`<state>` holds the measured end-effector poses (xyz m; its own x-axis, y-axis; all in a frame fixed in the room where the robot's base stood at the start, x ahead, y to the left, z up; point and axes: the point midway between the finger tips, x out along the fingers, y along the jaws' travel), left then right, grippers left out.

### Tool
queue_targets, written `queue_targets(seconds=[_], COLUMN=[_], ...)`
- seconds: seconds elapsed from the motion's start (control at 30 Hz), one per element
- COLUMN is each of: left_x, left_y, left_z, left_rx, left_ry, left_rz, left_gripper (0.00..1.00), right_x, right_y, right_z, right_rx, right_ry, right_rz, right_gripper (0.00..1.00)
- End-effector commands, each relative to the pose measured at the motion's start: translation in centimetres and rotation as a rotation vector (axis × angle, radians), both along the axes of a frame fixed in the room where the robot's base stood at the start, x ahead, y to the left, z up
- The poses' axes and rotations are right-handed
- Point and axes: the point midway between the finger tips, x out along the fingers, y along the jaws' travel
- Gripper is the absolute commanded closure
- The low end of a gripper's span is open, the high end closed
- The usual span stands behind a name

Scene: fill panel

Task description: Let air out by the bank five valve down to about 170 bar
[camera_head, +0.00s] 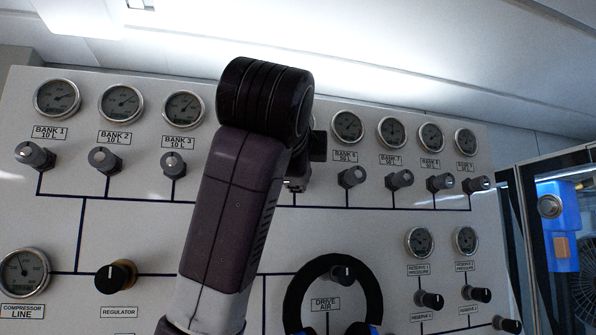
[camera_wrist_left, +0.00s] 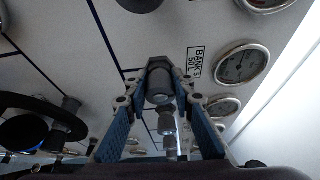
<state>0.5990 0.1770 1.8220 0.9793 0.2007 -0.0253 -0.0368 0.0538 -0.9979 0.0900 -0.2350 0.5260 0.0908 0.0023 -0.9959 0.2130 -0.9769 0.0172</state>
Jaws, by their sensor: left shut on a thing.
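The bank five valve (camera_wrist_left: 159,84) is a dark grey knob in the middle of the left wrist view. My left gripper (camera_wrist_left: 160,100) is shut on it, with one blue-padded finger on each side. In the head view my left arm covers the bank four and five gauges and most of the gripper. My right gripper is not in view.
Bank gauges and valves line the panel (camera_head: 225,318), with the bank three valve (camera_head: 173,163) left of my arm and the bank six valve (camera_head: 351,177) right. A glass-fronted cabinet (camera_head: 545,158) stands at the right.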

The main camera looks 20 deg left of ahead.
Motion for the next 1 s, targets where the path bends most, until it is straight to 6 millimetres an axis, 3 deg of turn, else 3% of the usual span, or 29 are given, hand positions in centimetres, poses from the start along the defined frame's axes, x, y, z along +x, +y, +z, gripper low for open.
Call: queue_targets(seconds=[0.7,0.73,0.9,1.0], left_x=[0.03,0.03,0.04,0.03], left_y=[-0.10,-0.10,-0.09,-0.07], left_z=[-0.08,-0.08,-0.07,-0.06], left_rx=[0.069,0.069,0.069,0.068], left_ry=[0.048,0.048,0.047,0.047], left_rz=[-0.001,-0.001,-0.001,-0.001], left_gripper=[1.00,0.77,0.59,0.59], right_x=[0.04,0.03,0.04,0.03], right_y=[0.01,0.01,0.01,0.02], right_z=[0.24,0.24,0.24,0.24], right_rx=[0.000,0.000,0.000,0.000], right_ry=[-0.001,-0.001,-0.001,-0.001], right_rz=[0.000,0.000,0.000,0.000], right_gripper=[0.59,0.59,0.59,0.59])
